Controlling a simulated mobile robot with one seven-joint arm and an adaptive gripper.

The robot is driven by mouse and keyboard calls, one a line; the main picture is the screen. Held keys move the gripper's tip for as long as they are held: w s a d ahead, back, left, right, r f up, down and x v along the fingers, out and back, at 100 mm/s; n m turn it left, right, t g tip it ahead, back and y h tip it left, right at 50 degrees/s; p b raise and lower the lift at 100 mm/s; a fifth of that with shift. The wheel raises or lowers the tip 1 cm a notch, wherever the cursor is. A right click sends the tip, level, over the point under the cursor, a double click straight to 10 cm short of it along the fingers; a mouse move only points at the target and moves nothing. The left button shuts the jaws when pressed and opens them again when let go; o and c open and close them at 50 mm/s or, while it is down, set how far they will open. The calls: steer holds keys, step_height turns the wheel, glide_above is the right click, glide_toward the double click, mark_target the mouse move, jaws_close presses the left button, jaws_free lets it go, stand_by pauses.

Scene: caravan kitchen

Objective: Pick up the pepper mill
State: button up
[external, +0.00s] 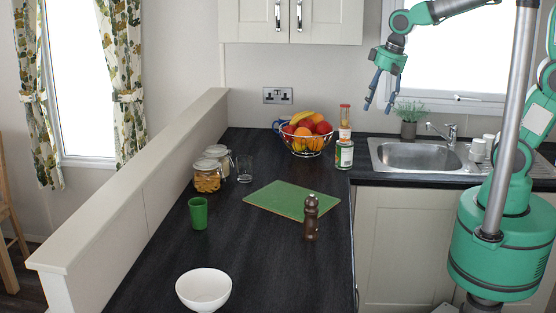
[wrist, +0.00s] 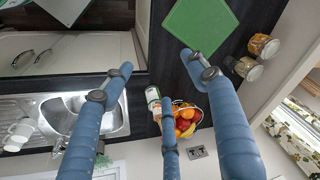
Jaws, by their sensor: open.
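The pepper mill (external: 311,218) is dark brown and stands upright on the dark worktop, by the near right corner of the green cutting board (external: 280,200). I cannot make out the mill in the wrist view. My gripper (external: 378,103) is open and empty. It hangs high in front of the window, above the counter near the sink, well apart from the mill and farther back. In the wrist view its blue fingers (wrist: 160,85) are spread, with the worktop, sink and cutting board (wrist: 200,24) beyond them.
A white bowl (external: 204,289) and a green cup (external: 198,213) stand near the mill. Glass jars (external: 208,178), a fruit basket (external: 304,135), a can (external: 344,154) and a bottle (external: 345,122) are farther back. The sink (external: 415,156) is at right. The worktop around the mill's near side is clear.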

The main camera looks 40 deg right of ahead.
steer(key=w+a+f+g+p, duration=0.1)
steer(key=a+f, duration=0.3)
steer(key=a, duration=0.4)
steer(key=a+f+g, duration=0.1)
steer(key=a+f, duration=0.3)
steer(key=a, duration=0.5)
steer(key=g+h+p, duration=0.1)
steer(key=p, duration=0.1)
glide_above(311, 223)
steer(key=w+d, duration=0.1)
steer(key=shift+n, duration=0.4)
step_height(311, 223, down, 11)
steer(key=shift+w+d+r, duration=0.1)
steer(key=shift+r, duration=0.05)
steer(key=shift+d+f+b, duration=0.1)
steer(key=shift+f+b, duration=0.45)
steer(key=shift+f, duration=3.75)
steer(key=shift+w+f+b, duration=0.2)
steer(key=shift+f+b, duration=0.1)
steer(key=shift+f, duration=2.35)
